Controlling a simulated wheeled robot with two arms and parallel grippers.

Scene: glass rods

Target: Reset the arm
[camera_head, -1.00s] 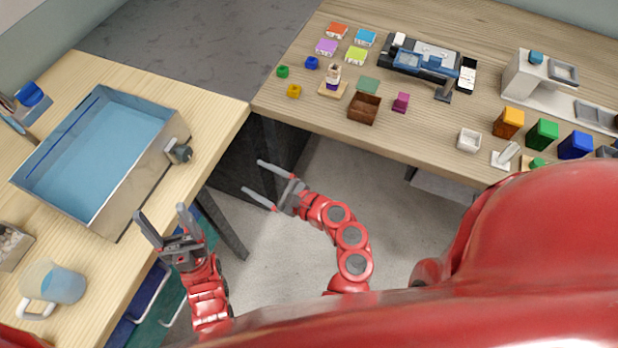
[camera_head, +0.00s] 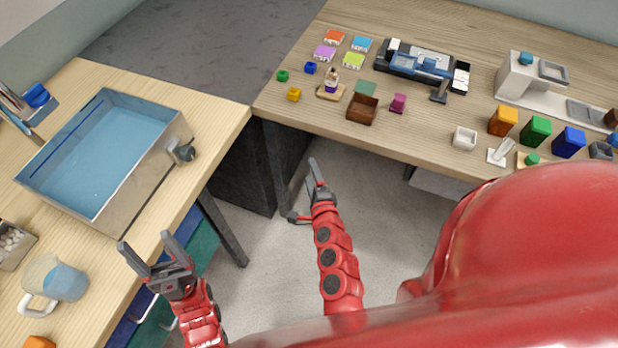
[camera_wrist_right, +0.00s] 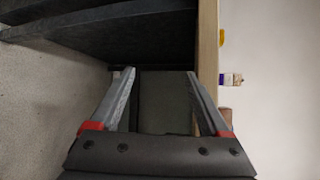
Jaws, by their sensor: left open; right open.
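My left gripper (camera_head: 149,257) is open and empty, over the front edge of the left table near the metal basin. My right gripper (camera_head: 302,190) is open and empty in the gap between the two tables, over the floor. In the right wrist view its two fingers (camera_wrist_right: 158,95) are spread apart with nothing between them. In that view the edge of a table (camera_wrist_right: 208,50) runs beside the right finger. No glass rod can be made out.
The left table holds a metal basin of blue liquid (camera_head: 122,212) and a beaker (camera_head: 66,284). The right table (camera_head: 440,130) carries colored blocks, a brown box (camera_head: 362,108) and a blue-black device (camera_head: 422,64). Open floor (camera_head: 270,270) lies between the tables.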

